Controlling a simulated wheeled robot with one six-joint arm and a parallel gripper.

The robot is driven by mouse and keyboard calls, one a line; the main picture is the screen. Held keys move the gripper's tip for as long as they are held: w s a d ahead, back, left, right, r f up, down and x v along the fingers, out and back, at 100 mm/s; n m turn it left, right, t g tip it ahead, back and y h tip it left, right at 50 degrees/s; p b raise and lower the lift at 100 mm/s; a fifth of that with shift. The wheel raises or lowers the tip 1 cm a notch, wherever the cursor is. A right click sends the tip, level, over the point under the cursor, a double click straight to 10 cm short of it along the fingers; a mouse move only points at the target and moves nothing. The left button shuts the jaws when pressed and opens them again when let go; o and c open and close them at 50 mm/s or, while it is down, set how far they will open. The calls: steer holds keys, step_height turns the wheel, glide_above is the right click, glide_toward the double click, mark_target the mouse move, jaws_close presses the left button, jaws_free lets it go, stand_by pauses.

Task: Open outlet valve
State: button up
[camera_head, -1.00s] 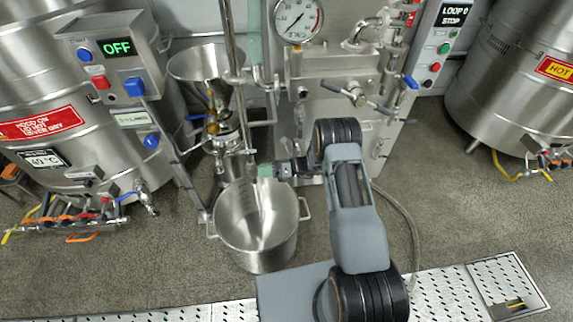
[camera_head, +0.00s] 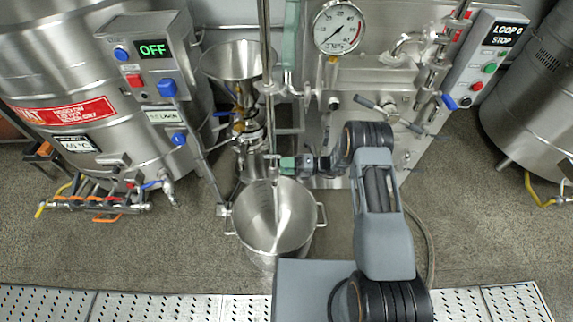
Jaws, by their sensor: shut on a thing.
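My gripper (camera_head: 284,163) is at the end of my arm, just above the back rim of a steel pot (camera_head: 236,218). Its greenish fingertips are closed at the small outlet valve (camera_head: 272,166) below the mill. They appear to hold the valve's handle, which is mostly hidden by the fingers. Whether the valve is open or shut is too small to tell. The colloid mill's steel funnel hopper (camera_head: 237,62) stands behind and to the left of the gripper.
A steel tank (camera_head: 60,75) with a control box reading OFF (camera_head: 153,49) stands at left. A machine panel with a pressure gauge (camera_head: 338,27) is behind my arm. Another tank (camera_head: 530,90) is at right. Open floor (camera_head: 120,250) lies in front at left.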

stand_by(0.4)
steer(key=o, duration=1.3)
steer(key=shift+r, duration=0.1)
steer(key=shift+r, duration=0.35)
step_height(320, 180, up, 3)
steer(key=shift+w+f+p, duration=0.1)
steer(key=shift+w+p, duration=0.05)
steer(key=shift+p, duration=0.6)
steer(key=s+d+r+p, duration=0.4)
steer(key=s+r, duration=0.5)
steer(key=s, duration=0.4)
steer(key=shift+s+d+r, duration=0.2)
steer(key=shift+d, duration=0.2)
